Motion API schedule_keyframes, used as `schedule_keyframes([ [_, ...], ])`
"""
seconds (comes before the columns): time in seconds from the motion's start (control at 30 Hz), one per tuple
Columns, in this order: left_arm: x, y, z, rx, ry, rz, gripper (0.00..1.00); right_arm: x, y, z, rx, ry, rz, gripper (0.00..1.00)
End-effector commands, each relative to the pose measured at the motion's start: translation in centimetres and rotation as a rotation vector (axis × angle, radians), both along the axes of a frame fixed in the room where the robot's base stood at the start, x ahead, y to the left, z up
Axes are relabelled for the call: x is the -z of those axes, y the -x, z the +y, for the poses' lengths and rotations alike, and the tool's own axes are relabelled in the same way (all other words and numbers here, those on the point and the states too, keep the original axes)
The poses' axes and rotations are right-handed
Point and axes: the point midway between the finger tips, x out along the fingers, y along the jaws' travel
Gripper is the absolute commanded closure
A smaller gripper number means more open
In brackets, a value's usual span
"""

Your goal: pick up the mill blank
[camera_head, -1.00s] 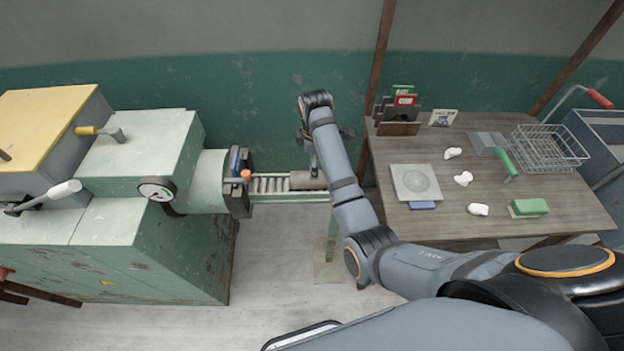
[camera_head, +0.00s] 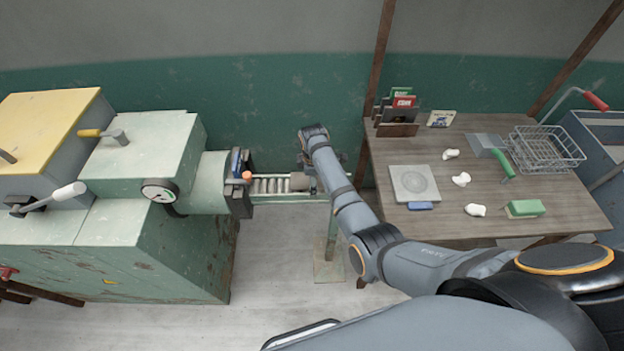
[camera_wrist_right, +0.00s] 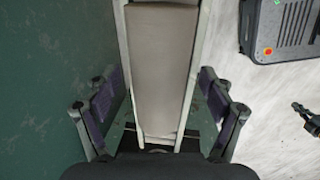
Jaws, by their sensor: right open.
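The mill blank (camera_head: 299,182), a grey-brown clay block, lies on the roller track in front of the green machine's mouth. In the right wrist view the blank (camera_wrist_right: 162,70) runs lengthwise up the picture, with pale track rails along both sides. My right gripper (camera_wrist_right: 160,108) is open, with one purple-padded finger on each side of the blank's near end, both apart from it. In the head view my right gripper (camera_head: 312,178) is over the track, partly hidden by my arm. My left gripper is not in view.
The green pug mill (camera_head: 150,200) stands left of the track. A wooden table (camera_head: 450,220) to the right holds a grey slab (camera_head: 414,183), white clay scraps (camera_head: 461,180), a wire basket (camera_head: 545,150) and a green block (camera_head: 525,208). A green wall is behind.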

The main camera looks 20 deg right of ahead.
Motion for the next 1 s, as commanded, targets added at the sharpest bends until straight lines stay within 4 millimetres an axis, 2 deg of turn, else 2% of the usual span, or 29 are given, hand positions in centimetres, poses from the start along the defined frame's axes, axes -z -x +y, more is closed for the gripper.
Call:
schedule_keyframes([
  [0.23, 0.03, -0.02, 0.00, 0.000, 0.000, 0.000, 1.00, 0.27, -0.06, -0.03, 0.000, 0.001, -0.002, 0.19],
  [0.83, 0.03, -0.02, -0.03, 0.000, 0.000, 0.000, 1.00, 0.26, -0.04, -0.03, 0.001, 0.000, -0.001, 1.00],
  [1.0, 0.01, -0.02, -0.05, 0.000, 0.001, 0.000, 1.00, 0.14, -0.12, -0.04, 0.001, 0.001, -0.003, 1.00],
])
